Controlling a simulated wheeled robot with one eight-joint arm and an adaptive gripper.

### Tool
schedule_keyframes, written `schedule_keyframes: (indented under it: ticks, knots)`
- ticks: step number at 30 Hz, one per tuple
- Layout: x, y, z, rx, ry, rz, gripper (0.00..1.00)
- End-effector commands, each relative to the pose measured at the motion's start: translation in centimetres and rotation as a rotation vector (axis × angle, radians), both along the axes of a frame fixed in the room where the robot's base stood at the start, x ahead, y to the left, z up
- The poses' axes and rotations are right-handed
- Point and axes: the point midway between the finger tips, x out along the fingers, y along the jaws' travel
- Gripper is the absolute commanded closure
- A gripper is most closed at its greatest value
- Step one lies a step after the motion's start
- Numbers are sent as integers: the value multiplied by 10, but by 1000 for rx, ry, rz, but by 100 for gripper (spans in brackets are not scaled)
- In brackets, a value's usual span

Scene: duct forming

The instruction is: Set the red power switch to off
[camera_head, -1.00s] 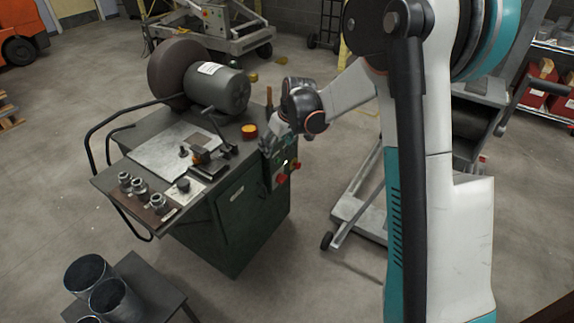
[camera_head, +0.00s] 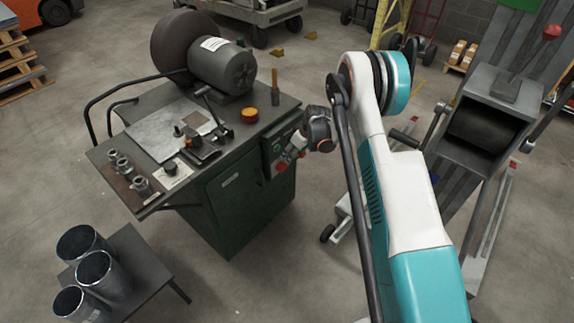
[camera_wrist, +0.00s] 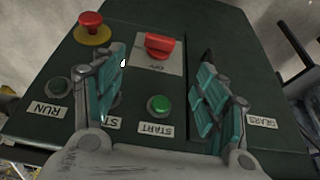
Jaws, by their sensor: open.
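The red power switch (camera_wrist: 160,46) is a rotary knob on a pale plate marked OFF, on the dark green control panel (camera_wrist: 215,32). It shows upside down in the wrist view, beyond and between my fingertips. My gripper (camera_wrist: 160,90) is open, with one teal-padded finger on each side, and nothing is between the pads. The fingers appear apart from the knob. In the head view my gripper (camera_head: 296,147) is at the front right face of the green machine cabinet (camera_head: 240,200), where it partly hides the panel.
A red emergency button (camera_wrist: 92,27) on a yellow base is left of the switch. A green START button (camera_wrist: 158,105) sits between the fingers, nearer my palm. A table with metal cylinders (camera_head: 100,270) stands at lower left. Floor is open before the cabinet.

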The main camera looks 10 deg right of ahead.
Motion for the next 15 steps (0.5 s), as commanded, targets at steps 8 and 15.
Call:
schedule_keyframes:
  ticks: [8, 15]
  knots:
    - [17, 12, -52, 0, 0, 1, 33]
    - [30, 22, -92, 0, 0, 0, 33]
